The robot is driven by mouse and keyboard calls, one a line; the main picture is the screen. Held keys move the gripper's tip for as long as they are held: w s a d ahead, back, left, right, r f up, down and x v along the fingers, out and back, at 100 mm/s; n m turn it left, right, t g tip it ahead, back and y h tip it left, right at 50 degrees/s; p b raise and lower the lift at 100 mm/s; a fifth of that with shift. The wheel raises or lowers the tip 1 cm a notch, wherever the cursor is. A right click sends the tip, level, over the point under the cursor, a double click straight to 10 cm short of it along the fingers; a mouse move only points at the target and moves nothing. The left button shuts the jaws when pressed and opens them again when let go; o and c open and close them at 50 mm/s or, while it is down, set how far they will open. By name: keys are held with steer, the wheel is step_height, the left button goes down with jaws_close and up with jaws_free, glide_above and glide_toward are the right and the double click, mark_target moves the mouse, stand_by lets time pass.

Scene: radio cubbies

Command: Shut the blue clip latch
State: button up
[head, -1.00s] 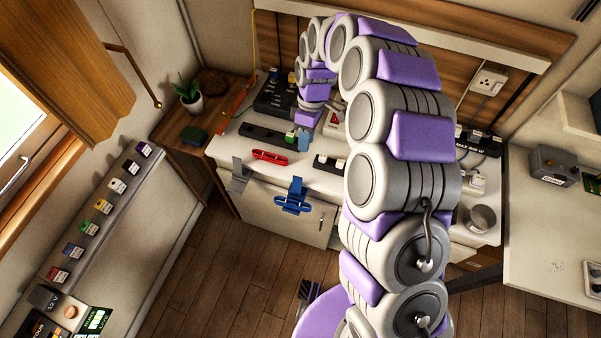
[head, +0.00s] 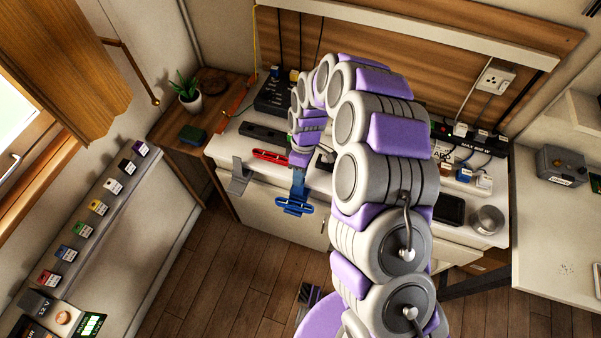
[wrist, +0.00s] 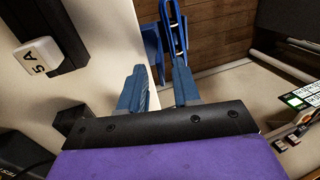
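The blue clip latch (head: 293,206) is at the front edge of the white counter, with its wide lower part in front of the cabinet face. In the wrist view, the blue clip latch (wrist: 173,28) shows at the top as a long loop past the counter edge. I cannot tell how its parts engage. My gripper (wrist: 158,72) has two blue fingers, apart with nothing between them. It points toward the latch, which lies just beyond the fingertips. In the head view, my gripper (head: 299,176) is just above the latch and hides its upper part.
A red clip (head: 270,156) lies on the counter behind, and a grey bracket (head: 240,174) hangs over the edge to the left. A block marked A5 (wrist: 38,56) sits on a dark strip to the left. The floor (head: 225,260) in front is clear.

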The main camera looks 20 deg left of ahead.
steer(key=shift+a, duration=0.3)
steer(key=shift+d, duration=0.5)
jaws_close()
steer(key=shift+a+r, duration=0.1)
steer(key=shift+a, duration=0.05)
stand_by(0.5)
